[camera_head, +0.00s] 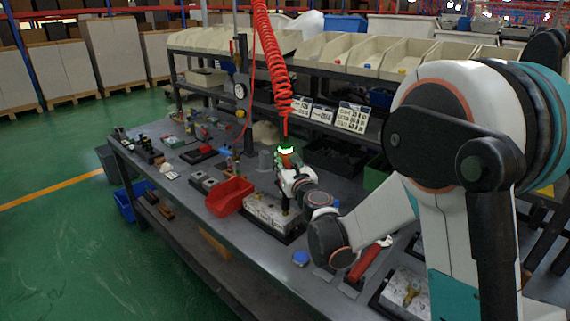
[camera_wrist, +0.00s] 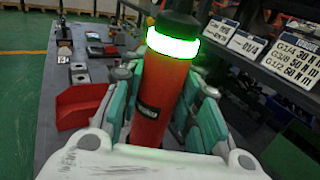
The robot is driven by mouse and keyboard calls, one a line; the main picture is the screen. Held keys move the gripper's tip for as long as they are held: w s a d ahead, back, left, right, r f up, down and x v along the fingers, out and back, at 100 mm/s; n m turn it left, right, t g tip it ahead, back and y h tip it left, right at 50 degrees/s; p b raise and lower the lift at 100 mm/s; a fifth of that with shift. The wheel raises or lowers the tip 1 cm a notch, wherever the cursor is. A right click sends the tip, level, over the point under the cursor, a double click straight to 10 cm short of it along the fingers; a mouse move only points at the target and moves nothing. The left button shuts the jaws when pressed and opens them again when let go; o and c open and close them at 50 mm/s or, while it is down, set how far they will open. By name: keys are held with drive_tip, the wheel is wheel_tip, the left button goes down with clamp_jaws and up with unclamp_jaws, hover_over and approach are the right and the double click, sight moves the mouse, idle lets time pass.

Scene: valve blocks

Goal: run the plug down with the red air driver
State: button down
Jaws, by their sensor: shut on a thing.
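In the wrist view my gripper (camera_wrist: 160,115) is shut on the red air driver (camera_wrist: 158,100). The driver stands roughly upright between the green finger pads, with a black top and a lit green ring. In the head view the driver (camera_head: 286,158) shows its green ring just under the red coiled hose (camera_head: 272,60). My gripper (camera_head: 289,172) is over the valve block (camera_head: 268,213) on the bench. A dark shaft reaches down below my gripper to the block's top. The plug cannot be made out, and I cannot tell whether the driver's tip touches it.
A red bin (camera_head: 229,196) stands just left of the block; it also shows in the wrist view (camera_wrist: 82,106). Another block (camera_head: 405,293) lies nearer on the bench. Torque signs (camera_head: 352,117) stand behind.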

sight(288, 148)
drive_tip(key=shift+r+p, duration=1.5)
drive_tip(key=shift+r, duration=1.25)
drive_tip(key=shift+f, duration=0.1)
